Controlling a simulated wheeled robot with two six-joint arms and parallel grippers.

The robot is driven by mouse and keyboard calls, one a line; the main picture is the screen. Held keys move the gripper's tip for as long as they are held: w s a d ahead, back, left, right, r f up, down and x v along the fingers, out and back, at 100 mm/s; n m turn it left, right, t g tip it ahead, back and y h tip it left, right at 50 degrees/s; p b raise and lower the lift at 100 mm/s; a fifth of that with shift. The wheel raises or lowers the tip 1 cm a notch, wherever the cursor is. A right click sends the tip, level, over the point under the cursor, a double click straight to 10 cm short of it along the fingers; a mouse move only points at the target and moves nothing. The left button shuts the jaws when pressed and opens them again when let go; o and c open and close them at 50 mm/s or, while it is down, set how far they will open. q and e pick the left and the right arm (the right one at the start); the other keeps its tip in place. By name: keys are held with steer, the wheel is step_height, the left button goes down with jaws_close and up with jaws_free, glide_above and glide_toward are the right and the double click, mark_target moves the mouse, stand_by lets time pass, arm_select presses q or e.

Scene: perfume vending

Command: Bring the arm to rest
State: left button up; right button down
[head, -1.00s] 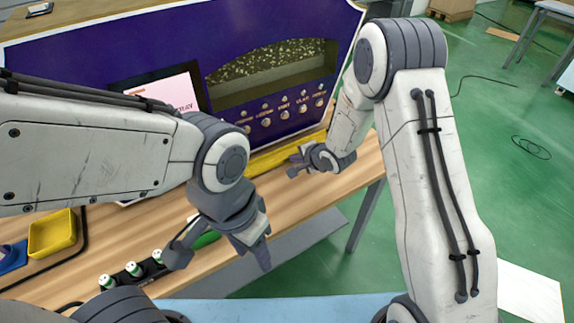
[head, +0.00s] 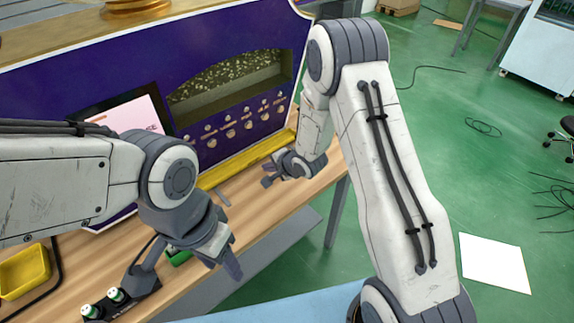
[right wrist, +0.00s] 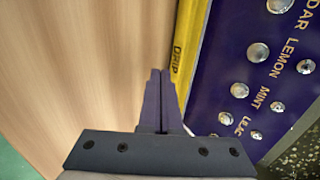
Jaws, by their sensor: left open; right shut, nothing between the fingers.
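My right gripper (head: 267,181) is shut and empty beside the lower right part of the purple vending machine (head: 62,82). In the right wrist view its closed fingers (right wrist: 159,80) lie over the bare wooden table (right wrist: 85,60), near the yellow strip (right wrist: 187,45) marked "DRIP". I cannot tell if they touch anything. My left gripper (head: 185,270) is open above the front of the table. It partly hides a green thing (head: 178,257) and the black holder (head: 135,295) with white-and-green-topped bottles (head: 115,294).
The machine has a screen (head: 130,115), several silver buttons (head: 231,134) and a recessed opening (head: 228,92). A yellow tray (head: 22,272) is at the lower left. Green floor (head: 440,150) lies open on the right, with a white sheet (head: 494,262) and cables on it.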

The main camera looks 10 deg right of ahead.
steer(key=s+a+r+n+g+h+p, duration=0.3)
steer(key=s+r+n, duration=0.6)
steer(key=s+r, duration=0.7)
steer(key=s+r+n+g+p, duration=0.2)
steer(key=s+r+n, duration=0.2)
steer(key=s, duration=0.5)
steer(key=s+r+n+g+p, duration=0.1)
steer(key=s+r+n+g, duration=0.2)
steer(key=s, duration=0.7)
step_height(320, 180, up, 2)
steer(key=n, duration=0.3)
steer(key=shift+s+a+n+p, duration=0.3)
steer(key=shift+a+n+p, duration=0.05)
steer(key=shift+n+p, duration=0.05)
